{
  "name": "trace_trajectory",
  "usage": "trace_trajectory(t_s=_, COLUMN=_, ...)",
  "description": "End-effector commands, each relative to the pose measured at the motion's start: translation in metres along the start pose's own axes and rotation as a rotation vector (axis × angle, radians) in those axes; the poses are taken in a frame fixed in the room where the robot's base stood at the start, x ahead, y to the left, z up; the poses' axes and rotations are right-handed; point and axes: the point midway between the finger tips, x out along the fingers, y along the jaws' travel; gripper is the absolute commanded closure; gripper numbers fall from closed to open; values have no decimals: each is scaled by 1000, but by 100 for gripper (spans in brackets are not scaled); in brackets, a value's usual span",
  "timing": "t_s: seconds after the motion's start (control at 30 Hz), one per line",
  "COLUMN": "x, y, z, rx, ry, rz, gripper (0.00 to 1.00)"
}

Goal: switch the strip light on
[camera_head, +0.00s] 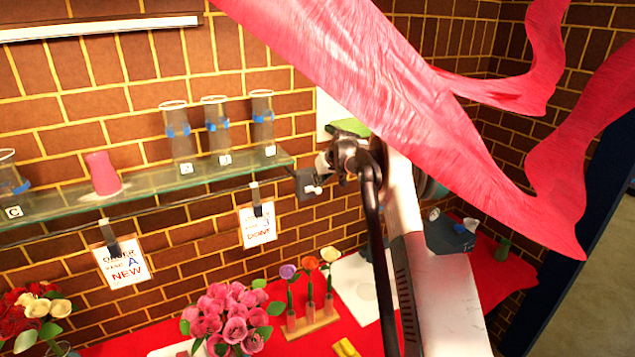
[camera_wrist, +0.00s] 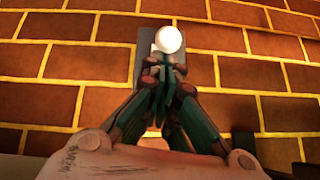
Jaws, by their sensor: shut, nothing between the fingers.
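The strip light (camera_head: 100,28) is a long pale bar high on the brick wall at upper left; I cannot tell whether it is lit. A dark grey switch box (camera_head: 305,182) with a white round knob (camera_head: 317,190) is on the wall at the shelf's right end. In the wrist view the switch plate (camera_wrist: 148,73) and white knob (camera_wrist: 168,39) are straight ahead. My gripper (camera_head: 328,163) is shut and empty close to the switch. In the wrist view its fingertips (camera_wrist: 165,66) overlap the plate just below the knob; contact cannot be told.
A glass shelf (camera_head: 145,186) left of the switch holds glass vases (camera_head: 217,140) and a pink cup (camera_head: 102,174). Order cards (camera_head: 258,226) hang below. Flowers (camera_head: 235,318) stand on the red table. Large pink cloth strips (camera_head: 430,110) hang across the upper right, near my arm.

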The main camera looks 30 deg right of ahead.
Motion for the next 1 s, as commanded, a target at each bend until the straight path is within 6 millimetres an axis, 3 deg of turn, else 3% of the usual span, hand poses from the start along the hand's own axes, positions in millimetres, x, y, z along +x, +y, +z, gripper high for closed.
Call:
trace_trajectory(t_s=0.6, x=22, y=10, z=55, rx=-15, ry=509, rz=-71, gripper=100)
trace_trajectory(t_s=1.0, x=13, y=8, z=47, rx=-19, ry=511, rz=-73, gripper=100)
